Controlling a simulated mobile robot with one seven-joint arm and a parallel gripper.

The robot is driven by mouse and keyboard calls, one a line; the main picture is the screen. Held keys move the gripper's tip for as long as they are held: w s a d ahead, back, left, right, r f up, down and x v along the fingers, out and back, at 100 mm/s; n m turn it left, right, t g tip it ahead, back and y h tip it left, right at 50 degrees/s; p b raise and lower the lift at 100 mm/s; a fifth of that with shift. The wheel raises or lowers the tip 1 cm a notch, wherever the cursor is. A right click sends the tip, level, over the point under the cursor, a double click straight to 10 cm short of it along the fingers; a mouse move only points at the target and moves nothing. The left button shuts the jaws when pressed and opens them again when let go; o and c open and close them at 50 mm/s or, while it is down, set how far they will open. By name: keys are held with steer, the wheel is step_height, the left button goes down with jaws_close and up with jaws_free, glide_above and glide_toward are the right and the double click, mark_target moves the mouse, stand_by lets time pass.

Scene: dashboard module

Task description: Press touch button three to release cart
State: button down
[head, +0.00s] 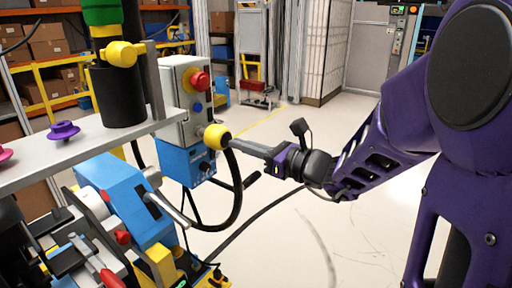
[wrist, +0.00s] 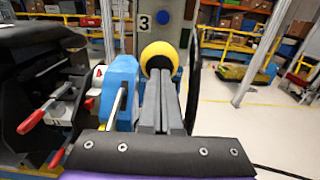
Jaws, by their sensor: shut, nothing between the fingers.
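A round yellow touch button (head: 217,137) with a dark rim sits at the front of a grey and blue control box (head: 176,130). In the wrist view the yellow button (wrist: 160,52) is straight ahead, just below a label reading 3 (wrist: 145,21). My gripper (head: 232,143) is shut and empty, reaching in from the right with its fingertips at the button. In the wrist view the shut fingers (wrist: 159,76) overlap the button's lower middle and hide part of it. I cannot tell whether they touch it.
A red mushroom button (head: 200,81) and a blue button (head: 197,107) are above on the box. Another yellow button (head: 122,54) is at upper left, by a black cylinder. A blue machine (head: 125,195) with levers stands lower left. A black cable loop hangs beside the box. Floor at right is open.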

mark_target(217, 137)
steer(key=shift+w+a, duration=0.4)
steer(key=shift+a, duration=0.1)
steer(key=shift+w+a+b, duration=0.3)
steer(key=shift+w+a, duration=0.05)
steer(key=shift+a, duration=0.15)
steer(key=shift+a+r, duration=0.1)
steer(key=shift+r, duration=0.15)
